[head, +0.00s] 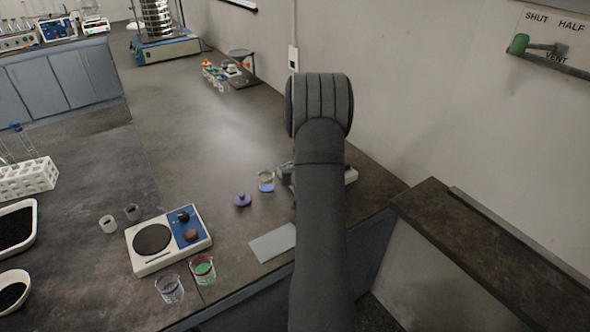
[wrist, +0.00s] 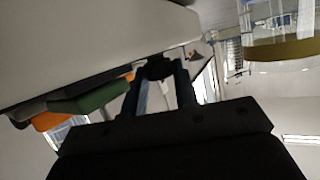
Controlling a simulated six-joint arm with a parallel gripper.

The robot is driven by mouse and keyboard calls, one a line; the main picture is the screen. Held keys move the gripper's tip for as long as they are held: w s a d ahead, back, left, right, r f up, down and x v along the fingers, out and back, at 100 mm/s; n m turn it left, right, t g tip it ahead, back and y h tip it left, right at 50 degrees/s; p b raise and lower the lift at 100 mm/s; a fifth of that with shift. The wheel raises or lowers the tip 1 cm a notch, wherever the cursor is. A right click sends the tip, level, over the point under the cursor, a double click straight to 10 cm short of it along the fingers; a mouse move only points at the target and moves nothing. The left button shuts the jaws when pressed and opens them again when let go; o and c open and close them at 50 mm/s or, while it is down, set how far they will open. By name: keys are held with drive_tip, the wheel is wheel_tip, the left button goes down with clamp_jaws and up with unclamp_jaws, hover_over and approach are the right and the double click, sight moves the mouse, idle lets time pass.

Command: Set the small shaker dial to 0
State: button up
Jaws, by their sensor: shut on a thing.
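In the wrist view, a pale device body (wrist: 90,45), apparently the small shaker, fills the upper left, seen at a steep tilt. A small dark dial knob (wrist: 157,68) on its edge sits between the two fingertips of my gripper (wrist: 160,76). The gripper is shut on the knob. The dial's marks and pointer cannot be read. In the head view, my arm hides most of the device; a pale end (head: 351,175) shows to the right of the arm. My gripper is mostly hidden there too.
A green part (wrist: 90,98) and an orange part (wrist: 52,121) stick out beside the knob. A beaker with blue and yellow contents (head: 265,181) stands close left of the device. A purple lidded item (head: 243,200), a grey plate (head: 273,243) and a hotplate (head: 150,261) lie nearer.

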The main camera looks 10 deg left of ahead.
drive_tip(key=shift+w+d+n+y, duration=0.1)
drive_tip(key=shift+n+y, duration=0.3)
drive_tip(key=shift+y, duration=0.1)
drive_tip(key=shift+w+d+r+n+g+y, duration=0.1)
drive_tip(key=shift+n+g+y, duration=0.7)
drive_tip(key=shift+n+y, duration=0.25)
drive_tip(key=shift+w+d+n+g+y, duration=0.1)
drive_tip(key=shift+n+g+y, duration=0.7)
drive_tip(key=shift+n+y, duration=0.2)
drive_tip(key=o, duration=1)
drive_tip(key=shift+s, duration=0.1)
drive_tip(key=v, duration=1.7)
drive_tip(key=shift+s+d+r, duration=0.1)
drive_tip(key=shift+r, duration=0.05)
